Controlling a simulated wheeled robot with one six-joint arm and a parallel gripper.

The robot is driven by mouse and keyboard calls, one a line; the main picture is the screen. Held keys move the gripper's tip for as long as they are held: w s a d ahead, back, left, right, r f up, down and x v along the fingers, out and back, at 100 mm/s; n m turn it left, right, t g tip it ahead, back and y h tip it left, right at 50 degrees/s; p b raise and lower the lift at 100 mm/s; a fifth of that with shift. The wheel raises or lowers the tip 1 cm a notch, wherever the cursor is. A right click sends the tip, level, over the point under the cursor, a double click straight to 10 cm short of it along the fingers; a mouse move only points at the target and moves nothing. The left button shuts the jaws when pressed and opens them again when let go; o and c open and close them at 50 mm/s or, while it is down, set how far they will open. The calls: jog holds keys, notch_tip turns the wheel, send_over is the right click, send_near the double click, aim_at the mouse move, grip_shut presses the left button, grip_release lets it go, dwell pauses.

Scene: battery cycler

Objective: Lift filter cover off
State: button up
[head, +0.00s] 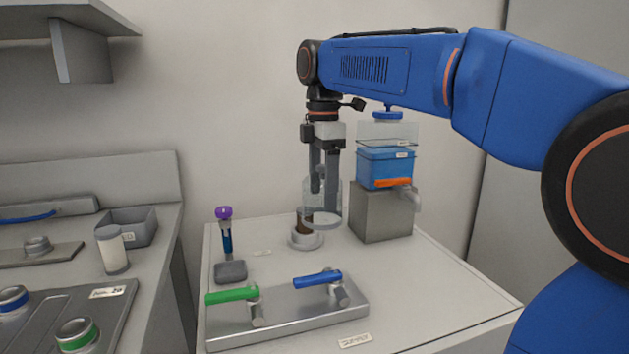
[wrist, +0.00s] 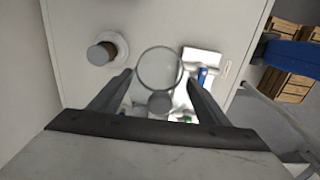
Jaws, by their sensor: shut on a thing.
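The filter cover (head: 335,201) is a clear cup with a pale rim at its lower end. My gripper (head: 322,186) points down and is shut on the cover's top; its grey round knob shows between the fingers in the wrist view, where the clear cover (wrist: 160,68) hangs beyond the fingertips (wrist: 160,88). The brown filter (wrist: 101,54) stands bare on its white round base (wrist: 122,44), to the left of the cover and apart from it. In the head view the cover partly overlaps the filter base (head: 306,241) and hides some of the filter.
A metal valve plate (head: 290,325) with a green handle (head: 232,295) and a blue handle (head: 317,279) lies in front. A blue box (head: 386,168) stands on a grey block (head: 381,212) to the right. A purple-topped tool (head: 224,213) stands left. The white counter's right front is clear.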

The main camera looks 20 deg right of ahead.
jog(key=s, duration=0.3)
jog(key=shift+s+r, duration=0.35)
jog(key=shift+s, duration=0.05)
jog(key=shift+r, duration=5.7)
